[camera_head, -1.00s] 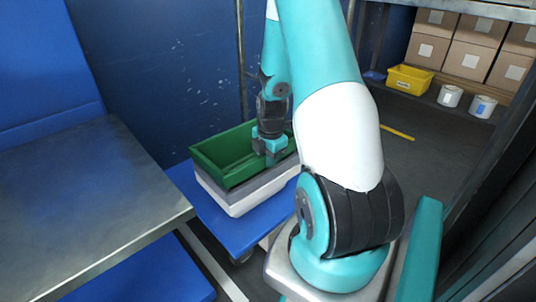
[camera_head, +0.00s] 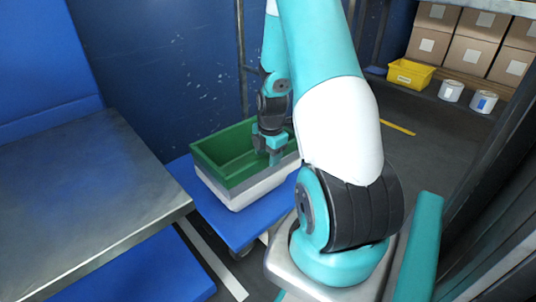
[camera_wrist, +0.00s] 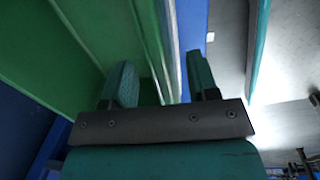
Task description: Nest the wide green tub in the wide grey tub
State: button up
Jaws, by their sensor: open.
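The wide green tub (camera_head: 222,160) is open-topped and sits level in the wide grey tub (camera_head: 246,184) on a blue cart. A grey band and a pale lower part show below the green one. How deep it sits at the far side is hidden. Whether the fingers touch the wall is unclear.
The blue cart (camera_head: 240,230) has bare deck in front of the tubs. A metal table (camera_head: 85,200) stands close at left, with a blue wall behind. A yellow bin (camera_head: 410,75), white cans (camera_head: 451,91) and cardboard boxes (camera_head: 480,52) are at far right.

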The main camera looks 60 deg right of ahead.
notch_tip(320, 180, up, 17)
jog(key=s+p, duration=0.1)
jog(key=p, duration=0.7)
jog(key=shift+s+a, duration=0.2)
jog(key=shift+s, duration=0.05)
jog(key=w+a+r+m+y, duration=0.15)
jog(key=a+r, duration=0.25)
jog(key=a, duration=0.6)
jog(key=w+a+r+m+y, duration=0.15)
jog(key=a+r, duration=0.25)
jog(key=a, duration=0.7)
jog(key=s+a+r+m+g+y, duration=0.1)
jog(key=s+a+r+m, duration=0.15)
jog(key=s+a, duration=0.5)
jog(key=s+a+r+m, duration=0.2)
jog(key=s+a+r, duration=0.25)
jog(key=a, duration=0.65)
notch_tip(320, 180, up, 38)
jog(key=p, duration=3.7)
jog(key=shift+s+d+f+p, duration=0.25)
jog(key=shift+s+p, duration=0.05)
jog(key=shift+p, duration=0.1)
jog(key=shift+m, duration=0.25)
